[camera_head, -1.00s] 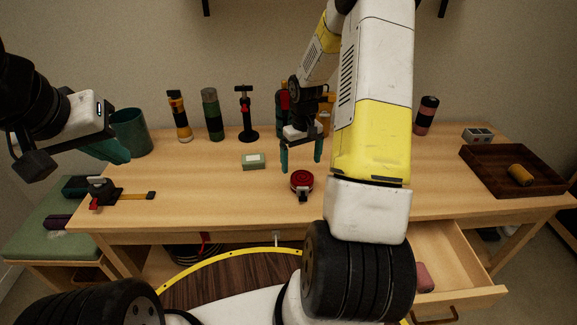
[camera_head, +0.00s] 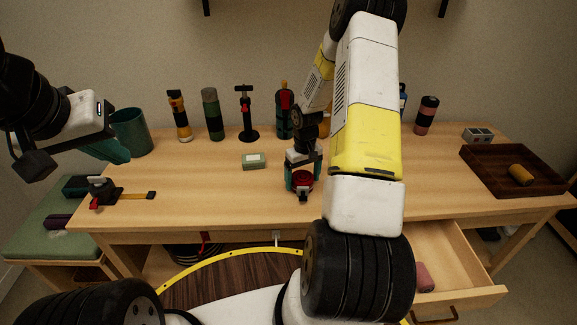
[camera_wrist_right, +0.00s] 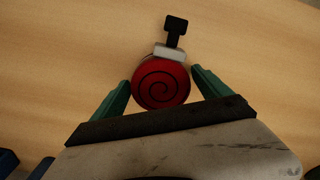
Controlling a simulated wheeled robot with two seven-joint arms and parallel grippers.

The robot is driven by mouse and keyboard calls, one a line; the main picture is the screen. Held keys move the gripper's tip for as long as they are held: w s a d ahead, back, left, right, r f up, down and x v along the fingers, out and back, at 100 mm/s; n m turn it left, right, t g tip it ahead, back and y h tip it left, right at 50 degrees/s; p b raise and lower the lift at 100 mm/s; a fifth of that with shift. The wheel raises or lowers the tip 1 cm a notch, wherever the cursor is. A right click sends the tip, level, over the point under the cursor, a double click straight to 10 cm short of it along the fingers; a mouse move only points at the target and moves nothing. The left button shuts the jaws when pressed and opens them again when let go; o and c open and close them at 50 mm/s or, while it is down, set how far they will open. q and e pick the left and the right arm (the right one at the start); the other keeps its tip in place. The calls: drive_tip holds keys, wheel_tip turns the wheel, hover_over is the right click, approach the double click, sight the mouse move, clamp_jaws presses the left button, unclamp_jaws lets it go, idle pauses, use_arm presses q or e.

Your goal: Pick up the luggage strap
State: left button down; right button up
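The luggage strap looks to be the red coiled roll (camera_head: 302,183) with a grey and black buckle end, lying on the table near its front middle. In the right wrist view the red coil (camera_wrist_right: 160,87) shows a dark spiral, its buckle pointing away from the gripper. My right gripper (camera_head: 303,177) is down over the coil, with one teal finger on each side. In the right wrist view its fingers (camera_wrist_right: 160,91) are apart; the left one is very close to the coil and a small gap shows at the right one. My left gripper (camera_head: 118,152) hangs at the table's left, empty.
A green-white box (camera_head: 253,161) lies behind the coil. Several upright flasks and tools line the back, including a small black pump (camera_head: 246,120). A brown tray (camera_head: 490,180) is at the right. A drawer (camera_head: 450,262) stands open below. A black-and-orange tool (camera_head: 130,195) lies left.

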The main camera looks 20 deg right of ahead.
drive_tip(key=c, duration=1.3)
drive_tip(key=shift+o, duration=0.2)
drive_tip(key=shift+r, duration=0.1)
